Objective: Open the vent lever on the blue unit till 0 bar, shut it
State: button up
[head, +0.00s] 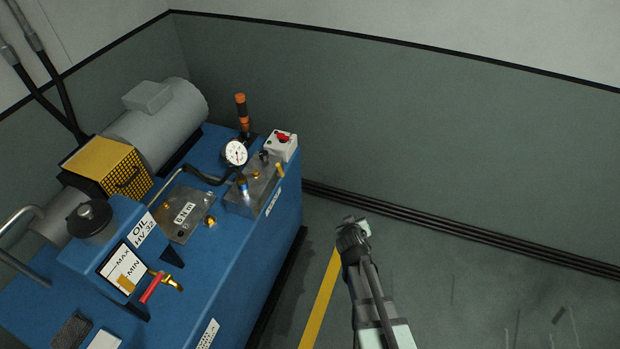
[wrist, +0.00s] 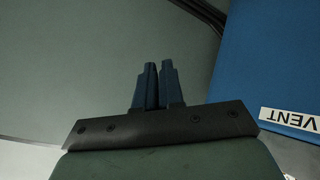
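The blue unit (head: 255,265) fills the left of the head view. A metal valve block (head: 262,180) sits on its top right edge, with a small blue-topped fitting (head: 243,187) and a brass-coloured handle (head: 280,170). A white dial gauge (head: 236,153) stands behind it; its reading is too small to tell. A red-handled brass valve (head: 152,287) is at the front. In the wrist view a VENT label (wrist: 292,121) shows on the blue side; which lever it belongs to is unclear. My gripper (head: 354,228) is right of the unit, apart from it, its fingers (wrist: 158,68) together and empty.
A white box with a red button (head: 282,145) and an orange-black post (head: 242,115) stand at the back corner. A grey motor (head: 160,120) and yellow guard (head: 118,168) are behind left. Floor right of the unit is clear, with a yellow line (head: 318,305).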

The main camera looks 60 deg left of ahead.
jog(key=shift+m+t+y, duration=0.6)
jog(key=shift+m+y, duration=0.1)
jog(key=shift+y, duration=0.1)
jog(key=w+a+r, duration=0.2)
jog(key=a+r, duration=0.1)
jog(key=r, duration=0.1)
jog(key=w+a+r, duration=0.2)
jog(key=a+r, duration=0.2)
jog(key=r, duration=0.1)
jog(key=w+a+r, duration=0.3)
jog(key=a+r, duration=0.1)
jog(key=shift+a+r, duration=0.2)
jog(key=shift+r, duration=0.05)
grip_shut()
jog(key=w+a+r+m+g, duration=0.3)
jog(key=a+r, duration=0.5)
jog(key=a, duration=0.3)
jog(key=s+a+n+g+h, duration=0.2)
jog(key=s+a+g+h, duration=0.1)
jog(key=s+a+g, duration=0.15)
jog(key=s+d+n+g+h, duration=0.3)
jog(key=s+d+n+g, duration=0.35)
jog(key=s, duration=0.25)
jog(key=s+r+x, duration=0.1)
jog(key=s+x, duration=0.1)
jog(key=x, duration=1)
jog(key=shift+s+d+t, duration=0.3)
